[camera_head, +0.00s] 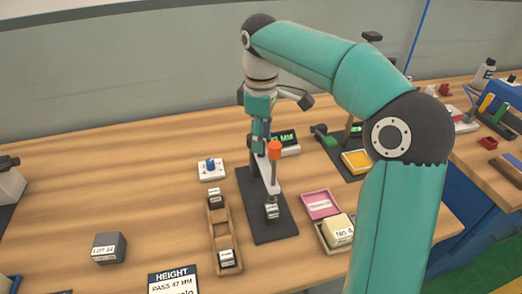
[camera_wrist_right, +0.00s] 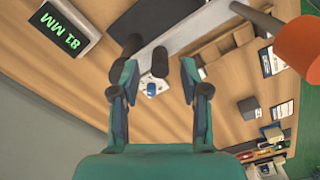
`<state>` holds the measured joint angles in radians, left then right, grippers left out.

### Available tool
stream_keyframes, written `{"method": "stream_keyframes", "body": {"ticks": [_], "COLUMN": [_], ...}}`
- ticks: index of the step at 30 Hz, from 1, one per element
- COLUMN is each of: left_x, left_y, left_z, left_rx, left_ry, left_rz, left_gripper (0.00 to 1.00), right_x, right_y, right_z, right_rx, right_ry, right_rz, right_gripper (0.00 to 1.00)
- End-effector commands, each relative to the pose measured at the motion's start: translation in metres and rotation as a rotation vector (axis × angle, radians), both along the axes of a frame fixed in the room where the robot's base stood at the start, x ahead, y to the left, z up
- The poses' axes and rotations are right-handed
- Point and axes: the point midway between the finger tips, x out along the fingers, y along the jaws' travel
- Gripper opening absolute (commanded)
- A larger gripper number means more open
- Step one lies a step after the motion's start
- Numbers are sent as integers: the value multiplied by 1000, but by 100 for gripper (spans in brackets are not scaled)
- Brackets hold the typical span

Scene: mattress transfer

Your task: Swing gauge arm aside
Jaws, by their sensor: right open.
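The gauge stand has a dark base plate (camera_head: 256,193) and a pale grey gauge arm (camera_head: 265,172) with an orange knob (camera_head: 274,149). The orange knob fills the upper right of the wrist view (camera_wrist_right: 300,48). A small labelled block (camera_head: 272,211) sits on the base plate. My right gripper (camera_head: 259,148) points down beside the gauge arm, left of the orange knob. In the wrist view its fingers (camera_wrist_right: 160,78) are apart, and a dark peg (camera_wrist_right: 160,62) shows between them. I cannot tell whether they touch it. My left gripper is out of view.
A wooden tray (camera_head: 212,243) with small blocks stands left of the base. A pink tray (camera_head: 320,204) and a cream block (camera_head: 338,231) are to the right. A grey block (camera_head: 109,248) lies left; the table's left middle is clear.

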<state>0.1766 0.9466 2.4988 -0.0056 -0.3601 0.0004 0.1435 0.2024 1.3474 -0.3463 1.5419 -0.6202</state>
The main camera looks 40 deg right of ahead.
Motion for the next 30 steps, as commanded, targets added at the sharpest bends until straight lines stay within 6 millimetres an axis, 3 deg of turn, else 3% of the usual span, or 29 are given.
{"method": "stream_keyframes", "body": {"ticks": [6, 17, 26, 30], "left_x": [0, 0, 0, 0], "left_y": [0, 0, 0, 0], "left_z": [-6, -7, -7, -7], "left_rx": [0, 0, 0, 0], "left_ry": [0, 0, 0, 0], "left_rz": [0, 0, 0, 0], "left_gripper": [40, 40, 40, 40], "right_x": [0, 0, 0, 0], "right_y": [0, 0, 0, 0], "right_z": [-25, -30, -29, -29], "right_rx": [1, 0, 0, 0], "right_ry": [0, -1, -1, -1], "right_rz": [-1, 0, 1, 1], "right_gripper": [46, 46, 0, 0]}}
